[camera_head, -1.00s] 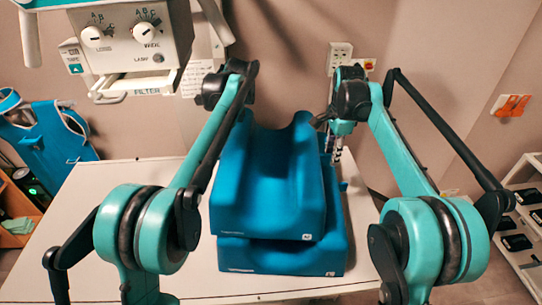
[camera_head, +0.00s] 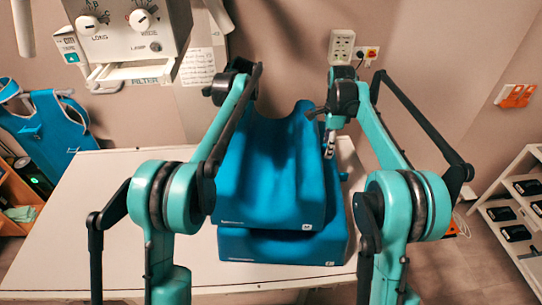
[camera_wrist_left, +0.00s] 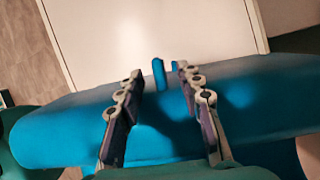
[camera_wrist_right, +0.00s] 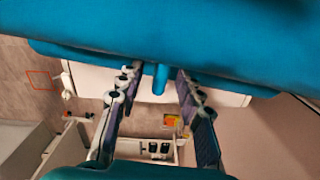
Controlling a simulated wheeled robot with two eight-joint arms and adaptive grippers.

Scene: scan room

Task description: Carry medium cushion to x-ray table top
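Two blue cushions are stacked on a white table. The upper cushion (camera_head: 262,190) has a hollow in its top and a small label that looks like an M, so I take it for the medium one. The lower cushion (camera_head: 275,250) sticks out below it. My right gripper (camera_head: 328,148) is beside the stack's right side. My left gripper is hidden behind the upper cushion in the head view. In the left wrist view its fingers (camera_wrist_left: 158,85) are apart, with a blue tab (camera_wrist_left: 158,72) between them. My right fingers (camera_wrist_right: 156,85) are also apart around a blue tab (camera_wrist_right: 160,80).
The white table top (camera_head: 110,215) is bare left of the stack; I cannot tell whether it is the x-ray table. A control box (camera_head: 135,30) hangs at upper left. A blue apron (camera_head: 50,130) is at left, and a shelf (camera_head: 515,205) stands at right.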

